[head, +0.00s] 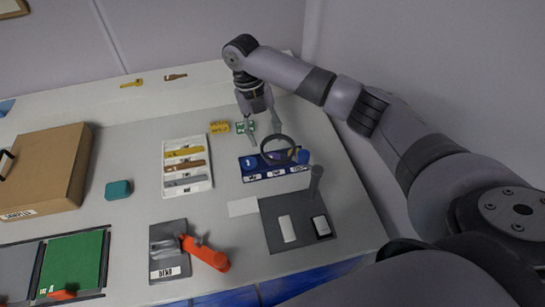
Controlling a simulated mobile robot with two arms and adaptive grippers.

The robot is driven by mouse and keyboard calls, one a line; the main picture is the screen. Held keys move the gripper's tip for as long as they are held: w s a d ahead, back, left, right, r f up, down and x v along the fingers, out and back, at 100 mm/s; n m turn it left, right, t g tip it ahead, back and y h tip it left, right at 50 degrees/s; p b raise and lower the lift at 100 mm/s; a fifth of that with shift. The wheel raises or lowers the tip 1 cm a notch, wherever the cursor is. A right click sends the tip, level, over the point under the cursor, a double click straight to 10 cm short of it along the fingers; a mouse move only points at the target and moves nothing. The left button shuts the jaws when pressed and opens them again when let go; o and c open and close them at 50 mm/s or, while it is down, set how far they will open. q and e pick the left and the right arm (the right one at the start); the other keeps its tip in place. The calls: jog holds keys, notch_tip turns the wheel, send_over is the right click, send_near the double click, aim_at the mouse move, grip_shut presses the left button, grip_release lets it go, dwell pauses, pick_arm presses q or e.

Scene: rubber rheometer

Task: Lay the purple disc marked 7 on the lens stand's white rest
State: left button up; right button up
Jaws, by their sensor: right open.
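My right gripper (248,134) is open at the back right of the table, just behind the blue rack (275,175). I see nothing held in it. The rack carries blue discs with white marks, and a purple patch (278,157) shows through the lens ring; I cannot read a 7 on it. The lens stand has a dark ring (263,150) over the rack, a grey post (315,183) and a dark grey base (300,243). A white rest (286,228) lies on the base, apparently bare. My left gripper is not in view.
A yellow block (219,127) and a small green item (240,127) are beside the right gripper. A white tray (207,169) of coloured bars is left of the rack. A grey tray with an orange-handled tool (206,253) is at front. A cardboard box (45,165) stands left.

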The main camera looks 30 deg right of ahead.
jog(key=shift+s+f, duration=0.25)
jog(key=shift+f, duration=0.45)
jog(key=p+x, duration=0.1)
jog(key=x, duration=0.1)
jog(key=p+x, duration=0.1)
jog(key=x, duration=0.1)
jog(key=shift+d+f, duration=0.1)
jog(key=shift+d, duration=0.15)
jog(key=shift+s+f, duration=0.15)
jog(key=shift+f, duration=0.4)
jog(key=shift+c, duration=0.4)
jog(key=c, duration=0.6)
